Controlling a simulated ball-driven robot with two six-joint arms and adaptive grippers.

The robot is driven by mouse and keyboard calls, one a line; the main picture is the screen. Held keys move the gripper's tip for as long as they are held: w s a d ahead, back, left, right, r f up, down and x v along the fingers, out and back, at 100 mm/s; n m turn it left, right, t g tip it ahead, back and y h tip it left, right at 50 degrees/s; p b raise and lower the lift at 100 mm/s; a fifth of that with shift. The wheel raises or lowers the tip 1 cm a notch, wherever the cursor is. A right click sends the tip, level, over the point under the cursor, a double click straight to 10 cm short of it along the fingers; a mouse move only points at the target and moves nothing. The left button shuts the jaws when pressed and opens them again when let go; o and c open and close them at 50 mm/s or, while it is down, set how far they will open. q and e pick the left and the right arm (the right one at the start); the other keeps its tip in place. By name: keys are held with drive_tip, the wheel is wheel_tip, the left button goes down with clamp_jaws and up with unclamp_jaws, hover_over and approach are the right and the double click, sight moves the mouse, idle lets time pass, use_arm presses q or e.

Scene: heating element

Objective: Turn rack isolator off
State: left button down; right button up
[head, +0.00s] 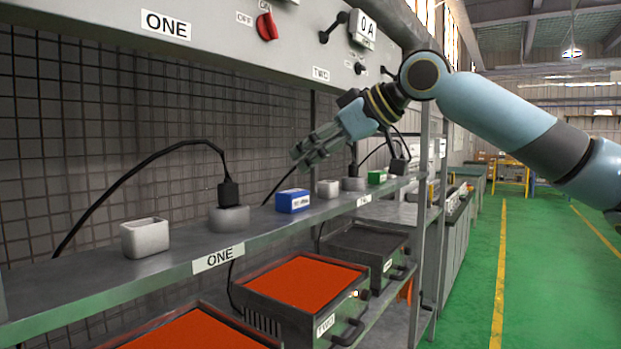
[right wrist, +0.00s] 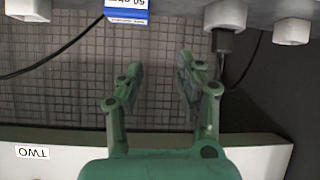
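A red rotary knob (head: 267,26) with an OFF label beside it sits on the grey panel (head: 215,22) at the top of the head view. It may be the rack isolator; its own name label is not readable. My right gripper (head: 301,156) is in front of the mesh, below and right of the red knob and well apart from it. In the right wrist view my right gripper (right wrist: 160,72) has its green fingers spread with nothing between them. The red knob does not show in the wrist view. My left gripper is not in view.
A black lever (head: 334,27) and a black knob (head: 360,68) are on the panel near a 0 A display (head: 366,29). Below, a shelf (head: 165,272) holds white cups, a blue box (head: 292,201), a green box (head: 377,177) and cabled plugs. Orange-topped heaters (head: 300,283) stand lower.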

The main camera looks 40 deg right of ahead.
drive_tip(key=shift+s+a+f, duration=0.1)
drive_tip(key=shift+a+f, duration=0.1)
drive_tip(key=shift+f, duration=0.5)
drive_tip(key=shift+s+a+f, duration=0.1)
drive_tip(key=shift+a+f, duration=0.15)
drive_tip(key=shift+f, duration=0.45)
drive_tip(key=shift+s+a+f, duration=0.1)
drive_tip(key=shift+a+f, duration=0.1)
drive_tip(key=shift+f, duration=0.5)
drive_tip(key=shift+o, duration=0.3)
